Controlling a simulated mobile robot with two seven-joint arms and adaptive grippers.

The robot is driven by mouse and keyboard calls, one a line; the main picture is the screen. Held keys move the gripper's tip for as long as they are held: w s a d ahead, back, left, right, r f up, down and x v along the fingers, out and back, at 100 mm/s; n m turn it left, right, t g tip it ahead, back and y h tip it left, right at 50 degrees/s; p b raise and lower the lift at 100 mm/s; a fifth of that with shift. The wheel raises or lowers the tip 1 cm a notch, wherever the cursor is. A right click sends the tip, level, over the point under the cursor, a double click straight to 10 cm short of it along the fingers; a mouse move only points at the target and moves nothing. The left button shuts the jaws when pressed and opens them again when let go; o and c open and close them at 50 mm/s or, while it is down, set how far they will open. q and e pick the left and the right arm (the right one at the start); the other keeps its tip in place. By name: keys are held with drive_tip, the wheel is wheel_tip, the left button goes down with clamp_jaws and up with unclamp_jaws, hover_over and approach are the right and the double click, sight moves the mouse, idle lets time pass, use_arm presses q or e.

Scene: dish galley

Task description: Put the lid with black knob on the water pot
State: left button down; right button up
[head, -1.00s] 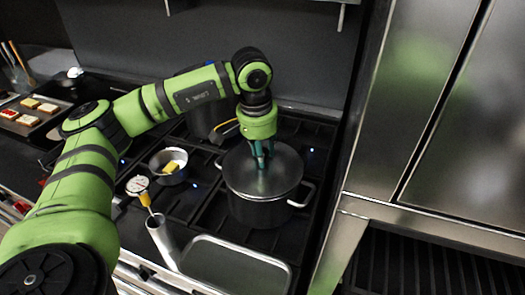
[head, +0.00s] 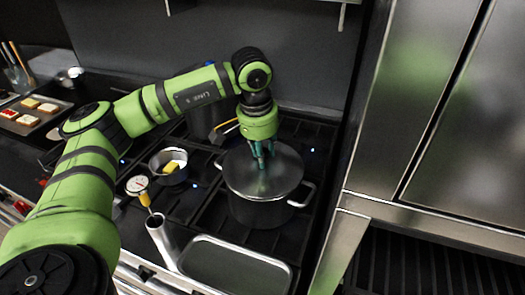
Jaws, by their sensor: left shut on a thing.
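The water pot (head: 262,208) is a large dark pot with two side handles, standing on the stove at the centre of the head view. The grey metal lid (head: 285,172) lies over its mouth and looks level, covering the opening. My left gripper (head: 263,160) points down at the middle of the lid and is shut on its knob. The fingers hide the knob, so its colour cannot be seen. Whether the lid fully touches the rim all round cannot be told. My right gripper is not in view.
A small saucepan (head: 160,174) with a yellow piece in it stands left of the pot. A dial thermometer (head: 138,186), a metal cylinder (head: 160,238) and an empty tray (head: 232,268) are in front. Another tall pot (head: 203,118) stands behind my arm. A steel cabinet (head: 425,110) bounds the right.

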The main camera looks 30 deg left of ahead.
use_arm(q)
drive_tip(key=shift+f+b, duration=0.45)
drive_tip(key=shift+b, duration=0.15)
idle(0.8)
idle(0.4)
drive_tip(key=shift+c, duration=1.7)
unclamp_jaws()
drive_tip(key=shift+r+p, duration=2.35)
drive_tip(key=shift+r, duration=1.2)
